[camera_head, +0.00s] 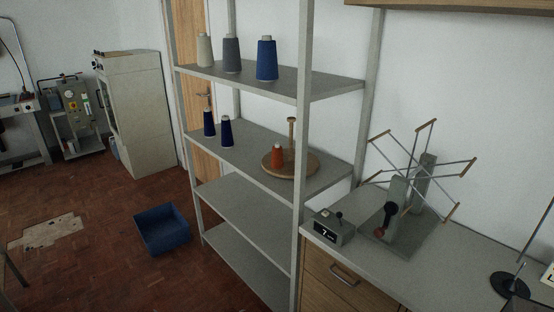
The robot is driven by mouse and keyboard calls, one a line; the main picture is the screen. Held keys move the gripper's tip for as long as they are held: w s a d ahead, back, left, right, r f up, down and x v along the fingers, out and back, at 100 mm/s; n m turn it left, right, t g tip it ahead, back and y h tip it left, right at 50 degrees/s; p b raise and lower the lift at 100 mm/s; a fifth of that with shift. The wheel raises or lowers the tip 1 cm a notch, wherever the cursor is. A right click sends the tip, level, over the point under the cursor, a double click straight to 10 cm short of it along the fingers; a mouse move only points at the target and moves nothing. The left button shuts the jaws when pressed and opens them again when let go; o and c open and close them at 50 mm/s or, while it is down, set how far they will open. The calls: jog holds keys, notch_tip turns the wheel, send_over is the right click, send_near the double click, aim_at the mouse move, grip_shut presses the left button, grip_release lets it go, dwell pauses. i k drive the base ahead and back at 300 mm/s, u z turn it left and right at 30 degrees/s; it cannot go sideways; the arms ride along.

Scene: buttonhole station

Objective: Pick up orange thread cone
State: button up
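The orange thread cone (277,155) stands upright on a round wooden base (302,168) with a vertical wooden peg (291,130). This base rests on the second shelf (243,154) of the grey metal rack, towards its right end. The cone is left of the peg, and nothing covers it in this view. My gripper is not in view.
Two dark blue cones (226,131) stand left on the same shelf. Beige, grey and blue cones (266,59) stand on the shelf above. A rack post (302,100) rises just right of the orange cone. A bench with a winder (417,190) is at right. A blue bin (161,230) sits on the floor.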

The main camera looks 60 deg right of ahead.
aim_at(277, 162)
jog(key=z, duration=0.05)
jog(key=i, duration=0.9)
jog(key=u, duration=0.05)
